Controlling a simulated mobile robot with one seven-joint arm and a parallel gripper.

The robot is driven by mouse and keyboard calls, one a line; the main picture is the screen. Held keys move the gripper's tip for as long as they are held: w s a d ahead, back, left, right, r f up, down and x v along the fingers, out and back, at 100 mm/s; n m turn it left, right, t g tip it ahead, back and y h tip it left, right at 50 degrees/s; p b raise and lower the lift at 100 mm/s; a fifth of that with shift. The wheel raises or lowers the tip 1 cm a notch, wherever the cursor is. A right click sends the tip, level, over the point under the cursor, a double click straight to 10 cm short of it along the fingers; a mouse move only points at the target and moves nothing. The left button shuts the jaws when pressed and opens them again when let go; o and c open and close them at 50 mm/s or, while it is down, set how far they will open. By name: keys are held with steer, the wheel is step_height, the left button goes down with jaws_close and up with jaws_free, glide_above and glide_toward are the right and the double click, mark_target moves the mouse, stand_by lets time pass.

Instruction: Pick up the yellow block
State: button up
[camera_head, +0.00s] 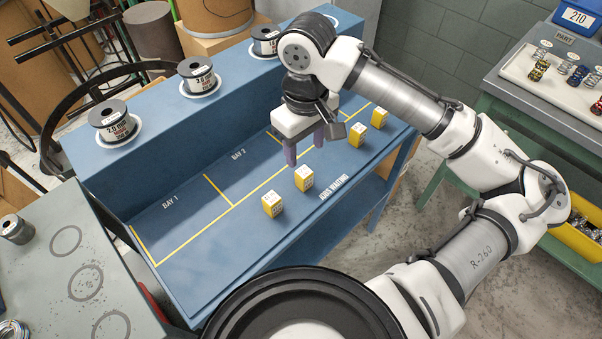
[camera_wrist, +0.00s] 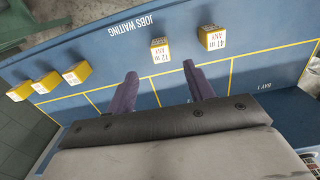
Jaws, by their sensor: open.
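Several yellow blocks with white labelled tops sit on the blue bench by the "JOBS WAITING" lettering. In the head view two are at the near left, one block (camera_head: 272,204) and another block (camera_head: 304,178). Two more, a block (camera_head: 357,133) and a block (camera_head: 379,117), are farther right. The wrist view shows the near pair as a block (camera_wrist: 211,39) and a block (camera_wrist: 160,50), with three blocks at left, one (camera_wrist: 76,73) in front. My gripper (camera_head: 304,154) is open and empty, pointing down above the bench, apart from the blocks. Its fingers (camera_wrist: 160,71) show in the wrist view.
Yellow lines mark bays on the bench (camera_head: 180,235). Wire spools, such as one spool (camera_head: 116,124), stand on the raised back ledge. A grey table (camera_head: 60,275) is at left. A bench with a tray of springs (camera_head: 555,65) is at right.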

mark_target(304, 171)
step_height(304, 171, down, 10)
steer(key=shift+a+f+p, duration=0.1)
steer(key=shift+f+p, duration=0.05)
steer(key=shift+p, duration=0.35)
steer(key=shift+c, duration=0.2)
steer(key=c, duration=1)
